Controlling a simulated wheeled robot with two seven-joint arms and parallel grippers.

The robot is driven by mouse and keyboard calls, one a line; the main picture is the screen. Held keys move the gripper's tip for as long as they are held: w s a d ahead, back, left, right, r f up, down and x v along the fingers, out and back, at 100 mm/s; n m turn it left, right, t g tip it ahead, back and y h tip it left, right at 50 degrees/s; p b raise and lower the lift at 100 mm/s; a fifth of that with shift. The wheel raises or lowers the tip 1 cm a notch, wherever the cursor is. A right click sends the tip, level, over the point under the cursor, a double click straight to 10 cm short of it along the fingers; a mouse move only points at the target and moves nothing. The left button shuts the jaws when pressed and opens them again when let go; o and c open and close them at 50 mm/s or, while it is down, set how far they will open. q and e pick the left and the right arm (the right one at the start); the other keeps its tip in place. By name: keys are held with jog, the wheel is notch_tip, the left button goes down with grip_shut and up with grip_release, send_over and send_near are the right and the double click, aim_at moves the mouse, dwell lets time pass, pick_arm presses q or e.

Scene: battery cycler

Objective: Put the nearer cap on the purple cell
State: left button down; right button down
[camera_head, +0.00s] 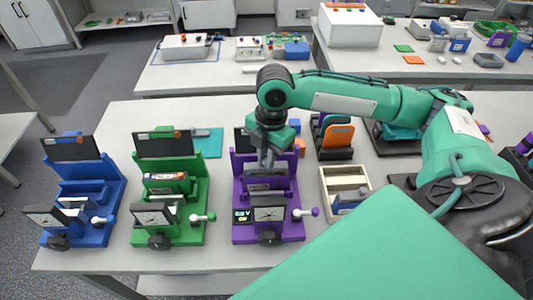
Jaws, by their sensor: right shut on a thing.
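The purple cell (236,184) is a purple fixture with a dark upright panel at its back, a dial box at its front and a white-handled lever on its right. My right gripper (267,160) points down over the middle of it, in front of the back panel. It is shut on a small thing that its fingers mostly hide. I cannot make out whether this is a cap, or whether it touches the fixture. A grey part (266,182) shows just below the fingers. My left gripper is not in view.
A green fixture (197,195) and a blue fixture (112,190) stand to the left. A cream tray (345,179) with a blue-handled item stands to the right, before a dark rack (335,154) with an orange piece. Small orange and blue blocks lie behind the gripper.

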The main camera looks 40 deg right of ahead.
jog(key=shift+f+p, duration=0.15)
jog(key=shift+p, duration=0.9)
dwell(1.0)
jog(key=shift+f+p, duration=0.35)
jog(key=shift+f, duration=0.1)
dwell(0.8)
jog(key=c, duration=0.8)
grip_release()
jog(key=shift+r+p, duration=3.55)
jog(key=shift+p, duration=0.8)
